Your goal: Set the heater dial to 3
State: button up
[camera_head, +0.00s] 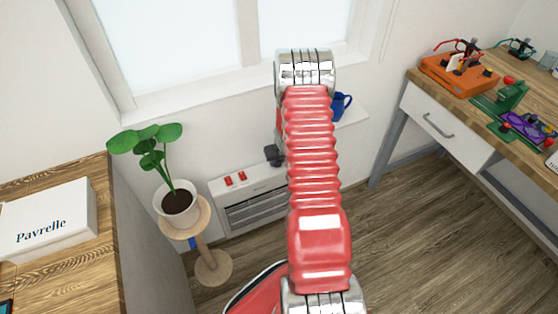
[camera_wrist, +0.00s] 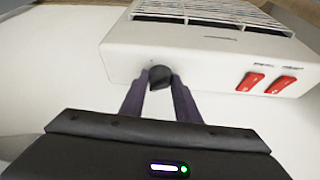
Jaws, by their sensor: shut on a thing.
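The white heater (camera_head: 250,190) stands low against the wall under the window, partly covered by my arm in the head view. In the wrist view the heater (camera_wrist: 205,52) shows its white control panel, with the grille beyond. The black heater dial (camera_wrist: 160,76) is at the panel's near edge, between the fingertips of my gripper (camera_wrist: 160,82). The gripper is shut on the dial, one finger on each side. The dial's marks are too small and covered to read, so its setting cannot be told. My arm hides the dial in the head view.
Two red switches (camera_wrist: 265,83) sit on the panel right of the dial. A potted plant (camera_head: 177,205) on a wooden stand (camera_head: 207,240) is close left of the heater. A blue mug (camera_head: 341,104) stands on the sill. A workbench (camera_head: 440,125) is at right.

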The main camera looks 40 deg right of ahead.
jog(key=shift+w+m, duration=0.1)
jog(key=shift+m, duration=0.5)
jog(key=o, duration=1)
jog(key=shift+a+v, duration=0.15)
jog(key=shift+v, duration=3.3)
jog(key=shift+a+v, duration=0.1)
jog(key=shift+v, duration=3.35)
